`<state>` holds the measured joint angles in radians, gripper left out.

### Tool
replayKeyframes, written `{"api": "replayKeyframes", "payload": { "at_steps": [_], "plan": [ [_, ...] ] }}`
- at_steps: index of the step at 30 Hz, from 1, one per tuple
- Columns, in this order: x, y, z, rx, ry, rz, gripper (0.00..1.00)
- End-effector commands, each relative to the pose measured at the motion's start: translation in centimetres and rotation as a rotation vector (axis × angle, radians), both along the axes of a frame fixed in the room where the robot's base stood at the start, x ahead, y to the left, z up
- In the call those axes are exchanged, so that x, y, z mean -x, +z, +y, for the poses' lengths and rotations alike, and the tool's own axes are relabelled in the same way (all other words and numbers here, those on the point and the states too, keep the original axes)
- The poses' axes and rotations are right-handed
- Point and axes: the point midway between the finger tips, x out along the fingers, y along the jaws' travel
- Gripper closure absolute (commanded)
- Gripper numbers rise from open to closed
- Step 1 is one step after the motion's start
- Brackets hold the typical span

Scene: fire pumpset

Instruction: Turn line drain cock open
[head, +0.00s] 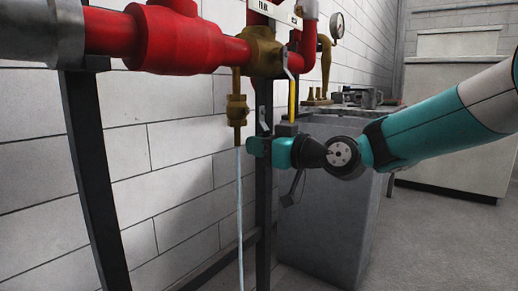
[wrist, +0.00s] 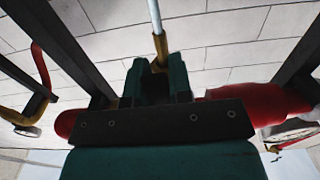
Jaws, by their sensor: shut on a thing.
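The line drain cock (head: 236,110) is a small brass valve hanging under a larger brass fitting on the red pipe. A thin pale stream (head: 240,200), which looks like running water, drops straight down from its outlet. My gripper (head: 256,147), with teal fingers, is just right of the cock's lower end, shut on what appears to be its handle; the fingers hide the held part. In the wrist view, my gripper (wrist: 160,75) is close to the brass outlet of the cock (wrist: 160,45), with the pale stream (wrist: 155,14) beyond it.
A red pipe (head: 170,40) runs above along the white block wall. Dark upright posts (head: 88,160) stand in front of the wall. A yellow-handled lever (head: 292,100) hangs just right of the cock. A grey plinth (head: 325,220) stands behind my gripper. Open floor (head: 440,240) lies at the right.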

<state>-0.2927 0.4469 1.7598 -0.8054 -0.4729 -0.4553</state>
Motion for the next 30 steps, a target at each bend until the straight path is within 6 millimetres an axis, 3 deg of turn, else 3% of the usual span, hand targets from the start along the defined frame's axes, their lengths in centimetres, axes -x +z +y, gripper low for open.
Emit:
{"api": "replayKeyframes", "payload": {
  "at_steps": [8,9,12,23,30],
  "plan": [
    [-0.1,-0.1,-0.1,0.006,-0.005,-0.003,1.00],
    [-0.1,-0.1,-0.1,0.006,-0.005,-0.003,0.73],
    [-0.1,-0.1,-0.1,0.004,-0.004,-0.003,0.54],
    [0.2,0.0,-0.6,0.002,-0.003,-0.001,0.54],
    [2.6,0.1,-4.5,0.002,-0.008,0.002,0.54]
  ]
}}
